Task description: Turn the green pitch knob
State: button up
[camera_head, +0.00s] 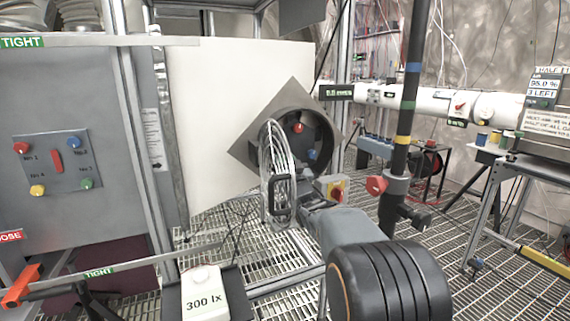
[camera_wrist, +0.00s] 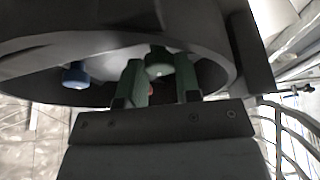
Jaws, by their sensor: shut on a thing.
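The green pitch knob (camera_wrist: 159,59) is inside a dark round housing, between the two fingers of my gripper (camera_wrist: 158,76) in the wrist view. The fingers are shut on it, one on each side. A blue knob (camera_wrist: 75,75) is to the left in the same housing, apart from the fingers. In the head view the housing (camera_head: 322,122) is set in a tilted square grey plate, with a red knob (camera_head: 298,127) and a blue knob (camera_head: 312,154) showing. The green knob and my fingertips are hidden there behind cables and my arm.
A bundle of pale cables (camera_head: 274,160) hangs in front of the housing's left side. A grey panel (camera_head: 56,162) with several coloured knobs is at left. A white 300 lx box (camera_head: 203,293) is in front.

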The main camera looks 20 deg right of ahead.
dwell(0.3)
jog(key=o, duration=0.9)
jog(key=shift+s+a+r+p, duration=0.45)
jog(key=shift+s+r+p, duration=0.3)
jog(key=shift+s+r, duration=1.5)
jog(key=shift+s+a+r+p, duration=0.5)
jog(key=shift+s+r+p, duration=0.2)
jog(key=shift+s+r, duration=1.5)
jog(key=shift+s+a+r+p, duration=0.45)
jog(key=shift+s+r+p, duration=0.3)
jog(key=shift+s+r, duration=1.5)
jog(key=shift+s+f, duration=0.15)
jog(key=shift+f, duration=0.05)
